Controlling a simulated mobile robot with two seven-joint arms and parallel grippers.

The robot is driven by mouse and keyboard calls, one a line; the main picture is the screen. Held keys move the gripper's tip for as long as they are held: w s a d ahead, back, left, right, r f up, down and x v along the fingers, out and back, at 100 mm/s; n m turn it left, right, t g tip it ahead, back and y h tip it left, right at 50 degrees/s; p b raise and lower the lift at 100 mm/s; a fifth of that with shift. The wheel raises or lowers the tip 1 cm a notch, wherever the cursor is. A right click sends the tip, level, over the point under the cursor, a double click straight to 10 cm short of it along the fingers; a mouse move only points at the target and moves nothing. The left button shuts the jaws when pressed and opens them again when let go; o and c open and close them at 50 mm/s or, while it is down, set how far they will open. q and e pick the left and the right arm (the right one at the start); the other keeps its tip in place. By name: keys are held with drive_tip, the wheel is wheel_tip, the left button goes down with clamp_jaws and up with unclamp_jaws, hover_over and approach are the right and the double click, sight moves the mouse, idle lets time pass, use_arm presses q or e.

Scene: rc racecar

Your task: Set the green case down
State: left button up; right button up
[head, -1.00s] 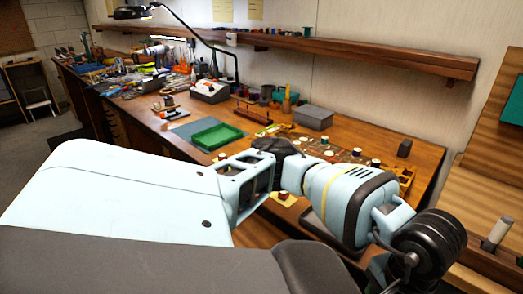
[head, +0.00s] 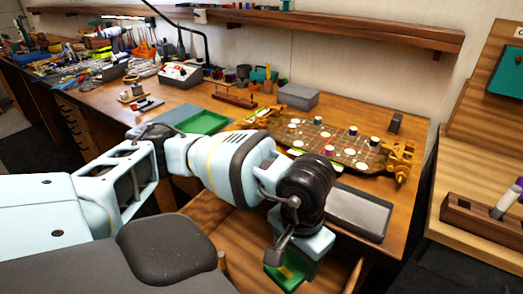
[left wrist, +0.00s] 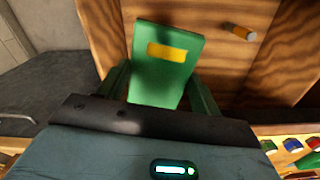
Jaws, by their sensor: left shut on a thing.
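The green case (head: 284,275) with a yellow label is in my left gripper (head: 290,257), low in front of the workbench in the head view. The left wrist view shows the case (left wrist: 165,78) from close up, between the green fingers of my left gripper (left wrist: 160,95), which is shut on it. The case is over a wooden surface (left wrist: 225,65); I cannot tell whether it touches it. In the head view my arm hides part of the case. My right gripper is in neither view.
The workbench (head: 405,215) holds a racecar chassis (head: 335,143), a grey tray (head: 350,210), a green tray (head: 203,122) and a grey box (head: 298,97). A wooden rack (head: 480,218) stands at the right.

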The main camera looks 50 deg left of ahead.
sight(300, 272)
use_arm(q)
drive_tip(key=shift+w+d+f, duration=0.1)
drive_tip(key=shift+f, duration=0.1)
drive_tip(key=f+n+p, duration=0.2)
drive_tip(key=f, duration=0.1)
drive_tip(key=f+n+p, duration=0.1)
drive_tip(key=f, duration=0.1)
drive_tip(key=shift+w+d+f+n, duration=0.25)
drive_tip(key=shift+w+d+n, duration=0.05)
drive_tip(key=shift+w+d, duration=0.1)
drive_tip(key=s+f+n, duration=0.1)
drive_tip(key=f, duration=0.3)
drive_tip(key=f+n+p, duration=0.1)
drive_tip(key=f, duration=0.4)
drive_tip(key=s+a+f+n+p, duration=0.1)
drive_tip(key=f, duration=0.4)
drive_tip(key=shift+s+n, duration=0.3)
drive_tip(key=shift+s, duration=0.05)
drive_tip(key=shift+f, duration=0.35)
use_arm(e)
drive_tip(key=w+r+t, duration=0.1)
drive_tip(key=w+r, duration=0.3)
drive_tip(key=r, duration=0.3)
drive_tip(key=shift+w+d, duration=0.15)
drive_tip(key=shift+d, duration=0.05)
